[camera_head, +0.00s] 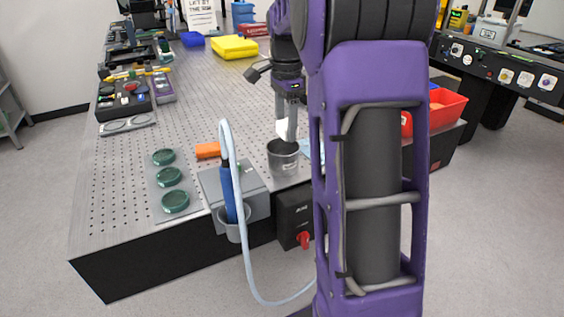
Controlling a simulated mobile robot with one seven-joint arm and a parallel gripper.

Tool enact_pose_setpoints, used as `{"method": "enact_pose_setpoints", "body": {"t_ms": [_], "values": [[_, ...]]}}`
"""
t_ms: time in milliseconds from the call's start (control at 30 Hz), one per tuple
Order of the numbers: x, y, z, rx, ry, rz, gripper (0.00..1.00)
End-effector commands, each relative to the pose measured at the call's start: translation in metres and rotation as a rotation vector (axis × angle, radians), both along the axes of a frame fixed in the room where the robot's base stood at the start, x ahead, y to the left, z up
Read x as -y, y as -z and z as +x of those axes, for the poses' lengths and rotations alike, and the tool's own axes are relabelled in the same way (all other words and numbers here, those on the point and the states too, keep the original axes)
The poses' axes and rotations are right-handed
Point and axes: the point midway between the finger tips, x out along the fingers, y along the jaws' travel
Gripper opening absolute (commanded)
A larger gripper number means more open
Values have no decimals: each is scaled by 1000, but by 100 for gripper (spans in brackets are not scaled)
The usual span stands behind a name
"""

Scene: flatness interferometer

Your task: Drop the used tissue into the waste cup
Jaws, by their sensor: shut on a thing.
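The waste cup (284,164) is a grey metal cup standing upright near the front edge of the perforated table. My gripper (290,133) points down just above the cup's mouth, partly overlapping its far rim in this view. It is shut on a white tissue (281,128), which shows beside the fingers on the left. The tissue looks to be over or just behind the cup opening; the exact depth is hard to tell. The cup's inside is mostly hidden.
A grey box with a blue handpiece (229,195) and its pale hose (240,215) stands left of the cup. Green-lidded round dishes (169,176) lie farther left, and an orange block (208,150) lies behind. My purple arm hides the table's right side.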

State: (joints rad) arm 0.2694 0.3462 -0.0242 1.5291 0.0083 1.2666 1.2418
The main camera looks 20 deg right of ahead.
Motion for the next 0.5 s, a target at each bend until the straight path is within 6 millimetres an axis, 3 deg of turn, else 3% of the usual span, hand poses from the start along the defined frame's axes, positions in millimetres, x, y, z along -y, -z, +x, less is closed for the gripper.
{"method": "enact_pose_setpoints", "body": {"t_ms": [67,100,200,300,500], "values": [[0,-1,0,0,0,0,8],[0,-1,0,0,0,0,64],[0,-1,0,0,0,0,82],[0,-1,0,0,0,0,96],[0,-1,0,0,0,0,96]]}}
